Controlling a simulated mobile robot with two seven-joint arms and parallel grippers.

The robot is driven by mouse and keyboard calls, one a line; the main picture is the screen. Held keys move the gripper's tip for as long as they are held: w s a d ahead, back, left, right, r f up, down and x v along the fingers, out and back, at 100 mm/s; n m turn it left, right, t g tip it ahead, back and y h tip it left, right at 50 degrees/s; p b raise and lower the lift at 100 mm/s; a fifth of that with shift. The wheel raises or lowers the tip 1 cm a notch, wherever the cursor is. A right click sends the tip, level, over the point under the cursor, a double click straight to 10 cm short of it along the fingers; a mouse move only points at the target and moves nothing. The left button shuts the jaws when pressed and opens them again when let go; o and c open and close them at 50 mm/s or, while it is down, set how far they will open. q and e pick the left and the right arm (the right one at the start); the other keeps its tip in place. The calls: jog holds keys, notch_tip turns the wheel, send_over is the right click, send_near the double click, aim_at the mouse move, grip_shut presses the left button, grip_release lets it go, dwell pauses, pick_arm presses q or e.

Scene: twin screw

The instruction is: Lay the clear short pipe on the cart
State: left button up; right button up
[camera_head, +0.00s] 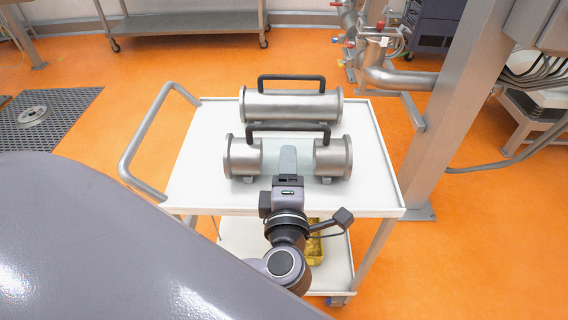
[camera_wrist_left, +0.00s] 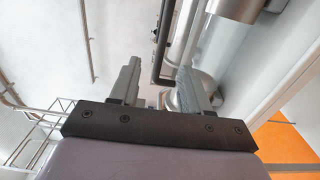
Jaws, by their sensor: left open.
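The clear short pipe (camera_head: 305,157), with steel end sections and a dark handle (camera_head: 291,127) on top, lies across the white cart top (camera_head: 190,180). My left gripper (camera_head: 288,155) is in front of its clear middle and overlaps it in the head view. In the left wrist view the gripper (camera_wrist_left: 158,75) has its fingers spread, with the dark handle (camera_wrist_left: 163,45) showing beyond the gap. Nothing is held between the fingers. Whether a finger touches the pipe cannot be told. My right gripper is not in view.
A steel pipe (camera_head: 291,107) with its own handle lies behind, parallel. The cart has a push rail (camera_head: 135,145) at left and a lower shelf with a yellow item (camera_head: 326,243). A steel column (camera_head: 437,150) stands close at right. The cart top is clear at left.

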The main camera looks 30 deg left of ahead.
pick_arm(q)
jog(key=d+r+m+t+h, duration=0.3)
jog(key=d+m+t+h, duration=0.15)
jog(key=m+t, duration=0.3)
jog(key=s+d+f+m+g+h, duration=0.3)
jog(key=f+m+h, duration=0.3)
jog(key=m+h, duration=0.45)
jog(key=s+a+f+m+g+y, duration=0.1)
jog(key=s+a+f+m+g, duration=0.2)
jog(key=f, duration=0.7)
jog(key=s+a+f+m+g+y, duration=0.2)
jog(key=s+f+m+g, duration=0.3)
jog(key=f, duration=0.4)
jog(key=shift+s+a+f+m+g+y, duration=0.3)
jog(key=shift+a+f+g, duration=0.15)
jog(key=shift+g, duration=0.3)
